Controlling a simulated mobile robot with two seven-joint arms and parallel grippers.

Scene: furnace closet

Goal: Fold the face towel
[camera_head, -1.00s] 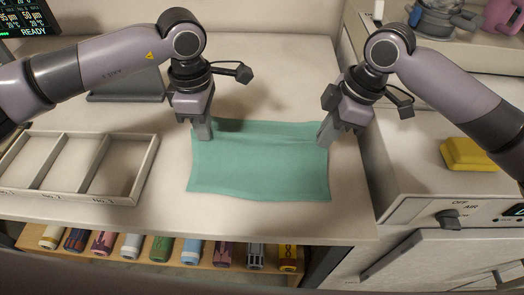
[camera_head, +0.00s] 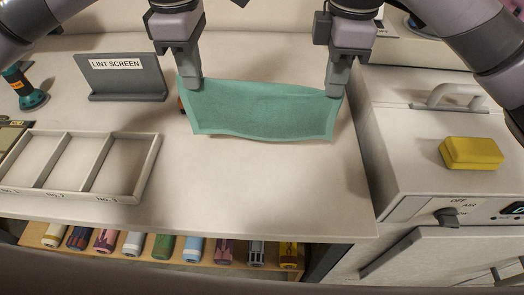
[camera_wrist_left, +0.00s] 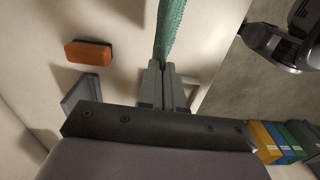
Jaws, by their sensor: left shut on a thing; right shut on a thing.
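The green face towel (camera_head: 262,112) hangs between my two grippers in the head view, its top edge sagging slightly and its lower edge toward the front of the table. My left gripper (camera_head: 192,88) is shut on its upper left corner. My right gripper (camera_head: 334,88) is shut on its upper right corner. In the left wrist view, the towel (camera_wrist_left: 170,30) shows edge-on as a narrow strip pinched between the left fingertips (camera_wrist_left: 167,68). The towel appears raised off the table; whether its lower edge touches the surface I cannot tell.
A three-compartment tray (camera_head: 140,165) stands at the left, with a lint screen sign (camera_head: 125,78) behind it. A yellow block (camera_head: 471,153) lies on the machine at right. An orange block (camera_wrist_left: 89,55) lies on the table near the left gripper. The table front is clear.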

